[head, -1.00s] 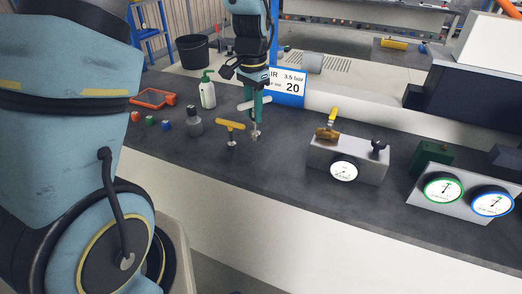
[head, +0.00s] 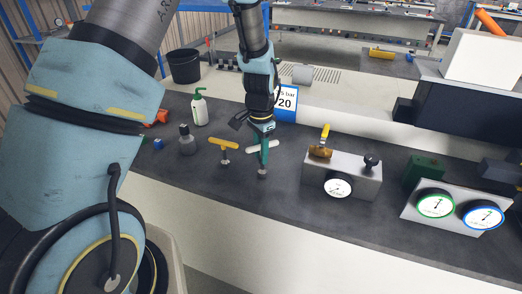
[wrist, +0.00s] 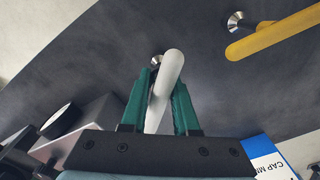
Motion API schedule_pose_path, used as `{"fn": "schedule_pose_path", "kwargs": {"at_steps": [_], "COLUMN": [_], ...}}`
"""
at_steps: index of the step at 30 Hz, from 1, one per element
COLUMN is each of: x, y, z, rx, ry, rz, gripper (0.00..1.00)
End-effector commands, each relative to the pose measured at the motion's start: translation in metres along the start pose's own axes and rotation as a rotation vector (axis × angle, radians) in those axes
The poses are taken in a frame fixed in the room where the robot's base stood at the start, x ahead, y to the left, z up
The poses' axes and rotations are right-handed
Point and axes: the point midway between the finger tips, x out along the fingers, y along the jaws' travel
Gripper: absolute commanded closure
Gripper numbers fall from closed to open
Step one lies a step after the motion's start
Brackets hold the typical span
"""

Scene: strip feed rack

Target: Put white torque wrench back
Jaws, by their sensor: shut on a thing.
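The white torque wrench is a T-handled tool; its white crossbar (head: 252,149) and metal lower end (head: 262,173) show in the head view. My gripper (head: 264,150) points down over the bench and is shut on its white handle. In the wrist view the white handle (wrist: 168,70) lies between the two green fingers of my gripper (wrist: 161,88), with a bit of metal beside its far end. The wrench's lower end is at or just above the bench top; I cannot tell if it touches.
A yellow T-handled tool (head: 223,143) stands just left on the dark bench (head: 220,185). A grey gauge block with a brass valve (head: 345,170) is to the right. The front bench is clear.

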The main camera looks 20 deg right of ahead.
Motion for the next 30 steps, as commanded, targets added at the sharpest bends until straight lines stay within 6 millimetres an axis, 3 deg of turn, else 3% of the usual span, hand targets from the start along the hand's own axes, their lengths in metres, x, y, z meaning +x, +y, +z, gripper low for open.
{"fn": "schedule_pose_path", "kwargs": {"at_steps": [10,11,18,30], "x": [0.004,0.004,0.003,-0.006], "y": [0.0,0.0,0.0,-0.001], "z": [0.0,0.0,0.0,-0.001], "rx": [0.0,0.0,0.0,0.0], "ry": [0.001,0.001,0.001,0.003], "rz": [-0.001,-0.001,-0.001,-0.002], "gripper": [1.0,0.69,0.42,0.42]}}
